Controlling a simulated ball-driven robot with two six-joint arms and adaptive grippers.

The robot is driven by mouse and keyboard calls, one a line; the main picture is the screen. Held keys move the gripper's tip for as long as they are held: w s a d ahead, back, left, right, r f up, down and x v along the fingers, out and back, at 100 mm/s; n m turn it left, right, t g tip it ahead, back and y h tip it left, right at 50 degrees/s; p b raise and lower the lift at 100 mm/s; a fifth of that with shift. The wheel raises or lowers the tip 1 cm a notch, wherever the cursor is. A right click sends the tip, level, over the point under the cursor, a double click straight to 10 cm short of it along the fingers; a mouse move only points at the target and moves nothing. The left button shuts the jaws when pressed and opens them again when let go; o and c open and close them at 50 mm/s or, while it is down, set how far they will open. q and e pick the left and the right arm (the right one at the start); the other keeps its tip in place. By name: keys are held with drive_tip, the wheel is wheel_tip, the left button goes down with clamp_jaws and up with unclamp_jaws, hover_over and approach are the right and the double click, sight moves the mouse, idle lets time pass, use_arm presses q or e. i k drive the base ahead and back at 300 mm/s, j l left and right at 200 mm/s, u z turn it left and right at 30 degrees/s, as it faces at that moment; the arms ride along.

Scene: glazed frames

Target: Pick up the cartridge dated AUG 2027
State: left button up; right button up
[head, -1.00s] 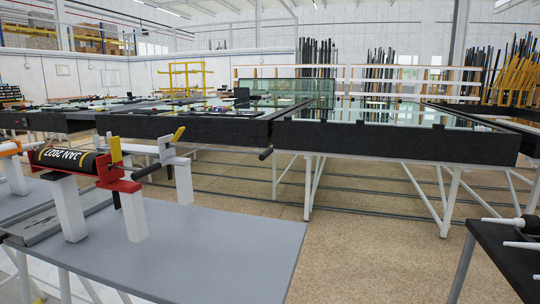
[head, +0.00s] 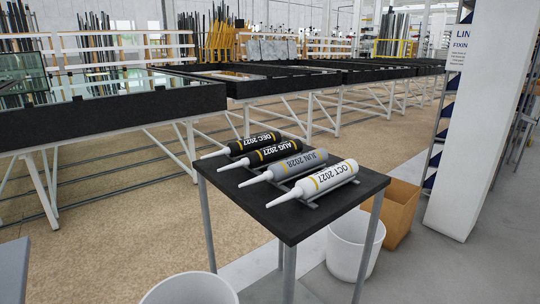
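The cartridge dated AUG 2027 (head: 275,152) is black with a yellow band and a pale nozzle pointing left. It lies on a small dark table (head: 300,222), second from the back in a row of cartridges. Behind it lies a black cartridge dated DEC 2027 (head: 254,143). In front of it lie a grey one dated JUN 2028 (head: 298,164) and a white one dated OCT 2027 (head: 326,179). Neither of my grippers shows in the head view.
A white bin (head: 350,245) and a brown box (head: 398,210) stand right of the small table. Another white bin (head: 190,290) is at the bottom. A white pillar (head: 480,130) stands at right. Long dark-edged tables (head: 110,118) run behind.

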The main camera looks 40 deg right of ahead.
sight(259, 157)
drive_tip(key=u, duration=0.2)
drive_tip(key=l+u, duration=0.4)
drive_tip(key=l, duration=0.15)
drive_tip(key=k+l+u, duration=0.2)
drive_tip(key=l+u, duration=0.2)
drive_tip(key=l, duration=0.1)
